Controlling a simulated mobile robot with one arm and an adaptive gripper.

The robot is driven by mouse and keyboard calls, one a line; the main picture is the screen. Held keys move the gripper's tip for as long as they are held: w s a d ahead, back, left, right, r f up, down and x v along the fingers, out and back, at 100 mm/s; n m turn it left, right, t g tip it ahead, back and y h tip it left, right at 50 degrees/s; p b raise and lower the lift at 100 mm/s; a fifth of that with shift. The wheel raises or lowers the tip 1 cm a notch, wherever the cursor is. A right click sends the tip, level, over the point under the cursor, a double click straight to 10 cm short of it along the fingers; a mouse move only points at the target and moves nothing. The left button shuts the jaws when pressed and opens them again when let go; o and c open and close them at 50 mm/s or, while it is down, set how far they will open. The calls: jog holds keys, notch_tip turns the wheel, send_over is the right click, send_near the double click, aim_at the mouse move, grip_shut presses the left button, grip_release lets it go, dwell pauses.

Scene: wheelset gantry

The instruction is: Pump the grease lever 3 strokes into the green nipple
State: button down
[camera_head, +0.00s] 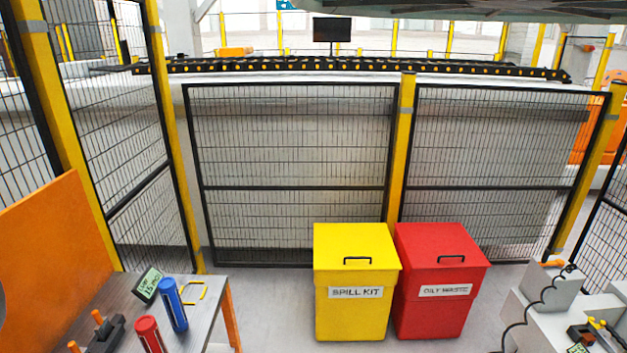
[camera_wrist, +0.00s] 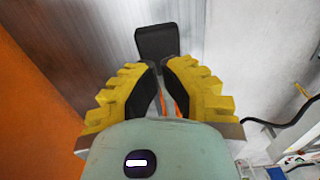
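My gripper (camera_wrist: 161,68) shows in the wrist view with stepped yellow fingers and black inner pads. The fingertips come close together at the lower end of a dark, rounded flat piece (camera_wrist: 157,41). I cannot tell whether they grip it. A narrow gap between the fingers shows grey and orange behind. My gripper does not show in the head view. I cannot make out the grease lever or the green nipple for certain. A grey unit (camera_head: 540,298) with a black coiled hose (camera_head: 540,312) and a small yellow-handled part (camera_head: 603,328) is cut off at the head view's lower right.
A steel table (camera_head: 205,317) at lower left carries a blue cylinder (camera_head: 173,305), a red cylinder (camera_head: 149,335) and a small display (camera_head: 148,285). A yellow spill-kit bin (camera_head: 352,310) and a red oily-waste bin (camera_head: 437,312) stand before the mesh fence (camera_head: 290,150). Floor between table and bins is clear.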

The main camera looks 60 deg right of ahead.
dwell(0.4)
jog(key=shift+f+b, duration=3.65)
jog(key=shift+b, duration=0.35)
jog(key=shift+r+p, duration=1.55)
jog(key=shift+r, duration=3.05)
